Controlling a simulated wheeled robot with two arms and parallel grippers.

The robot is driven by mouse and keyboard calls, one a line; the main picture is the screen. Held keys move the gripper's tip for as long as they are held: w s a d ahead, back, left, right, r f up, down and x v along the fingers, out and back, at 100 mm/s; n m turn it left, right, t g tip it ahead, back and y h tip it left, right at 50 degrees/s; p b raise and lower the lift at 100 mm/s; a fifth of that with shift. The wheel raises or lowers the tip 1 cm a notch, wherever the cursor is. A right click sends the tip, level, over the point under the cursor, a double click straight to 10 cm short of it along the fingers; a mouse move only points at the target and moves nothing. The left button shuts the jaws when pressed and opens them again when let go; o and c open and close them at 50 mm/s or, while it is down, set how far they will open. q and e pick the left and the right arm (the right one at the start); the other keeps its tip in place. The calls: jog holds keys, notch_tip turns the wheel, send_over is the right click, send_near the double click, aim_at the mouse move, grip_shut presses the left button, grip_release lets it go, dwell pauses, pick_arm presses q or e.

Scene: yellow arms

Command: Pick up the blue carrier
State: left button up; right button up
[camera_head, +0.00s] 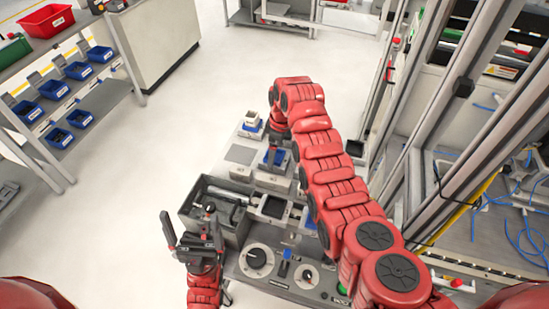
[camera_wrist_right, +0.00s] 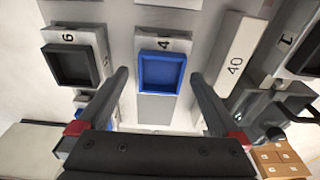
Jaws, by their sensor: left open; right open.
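The blue carrier (camera_wrist_right: 162,72) is a square tray with a raised rim, in the right wrist view. It sits on a light grey block labelled 4. My right gripper (camera_wrist_right: 160,78) is open and empty, its two dark fingers pointing toward the carrier, one on each side of it in the picture. I cannot tell whether they touch it. In the head view the red right arm reaches to the far part of the workstation, and its gripper is mostly hidden. My left gripper (camera_head: 190,217) is open and empty beside the grey bin, at the near left.
A black square tray (camera_wrist_right: 74,65) sits on the block labelled 6, left of the carrier. A grey bin (camera_head: 190,212) holds dark parts. A shelf with blue bins (camera_head: 54,89) stands left; a metal-framed cell (camera_head: 430,120) stands right.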

jog(key=f, duration=0.2)
jog(key=shift+a+f+b, duration=0.2)
jog(key=shift+f+b, duration=0.1)
jog(key=shift+c, duration=0.3)
jog(key=c, duration=1.4)
